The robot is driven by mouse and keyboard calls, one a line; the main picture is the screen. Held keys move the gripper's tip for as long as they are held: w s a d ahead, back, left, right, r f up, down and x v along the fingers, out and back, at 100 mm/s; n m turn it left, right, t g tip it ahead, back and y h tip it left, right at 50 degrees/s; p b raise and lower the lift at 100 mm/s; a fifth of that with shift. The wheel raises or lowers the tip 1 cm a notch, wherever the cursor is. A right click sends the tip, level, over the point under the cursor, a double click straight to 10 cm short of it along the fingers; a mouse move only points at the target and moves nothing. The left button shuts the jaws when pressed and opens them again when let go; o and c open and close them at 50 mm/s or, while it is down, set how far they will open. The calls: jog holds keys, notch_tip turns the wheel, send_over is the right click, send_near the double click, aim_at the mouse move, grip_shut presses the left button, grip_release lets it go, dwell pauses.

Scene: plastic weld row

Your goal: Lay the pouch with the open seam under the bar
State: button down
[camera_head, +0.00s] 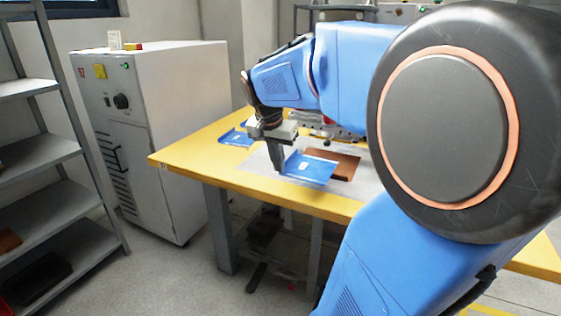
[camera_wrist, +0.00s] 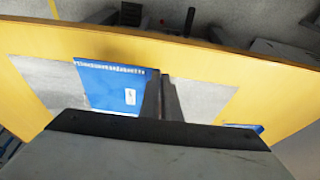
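A blue pouch (camera_head: 310,168) with a small white label lies over the pale mat, partly covering a brown pad (camera_head: 346,165). In the wrist view the pouch (camera_wrist: 108,84) shows a white dashed line along one edge; I cannot tell whether that seam is open. My gripper (camera_head: 279,172) points down at the pouch's left edge. Its fingers (camera_wrist: 164,78) look closed together, with the pouch's edge at them. A second blue pouch (camera_head: 236,137) lies farther back on the table. A grey metal part with red bits (camera_head: 338,130) shows behind, mostly hidden by my arm; I cannot make out the bar.
The yellow table (camera_head: 190,158) has a clear front edge strip. A pale grey mat (camera_head: 262,161) lies on it. Dark items lie on the floor under the table.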

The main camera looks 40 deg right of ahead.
jog(key=shift+w+d+f, duration=0.3)
jog(key=shift+d+f, duration=0.2)
jog(key=shift+d, duration=0.25)
jog(key=shift+w+d+f, duration=0.35)
jog(key=shift+d+f, duration=0.1)
jog(key=shift+d, duration=0.3)
jog(key=shift+w+d+f, duration=0.3)
jog(key=shift+d+f, duration=0.2)
jog(key=shift+d, duration=0.25)
jog(key=shift+w+d+f, duration=0.1)
jog(key=shift+w+d, duration=0.65)
jog(key=shift+d, duration=1.1)
jog(key=shift+w+d+f, duration=0.1)
jog(key=shift+w+d, duration=0.7)
jog(key=shift+d, duration=1.05)
jog(key=shift+w+d+f, duration=0.1)
jog(key=shift+w+d, duration=0.65)
jog(key=shift+d, duration=1.1)
jog(key=shift+f, duration=1)
jog(key=shift+f, duration=0.15)
jog(key=c, duration=1.9)
grip_release()
jog(key=shift+r, duration=0.2)
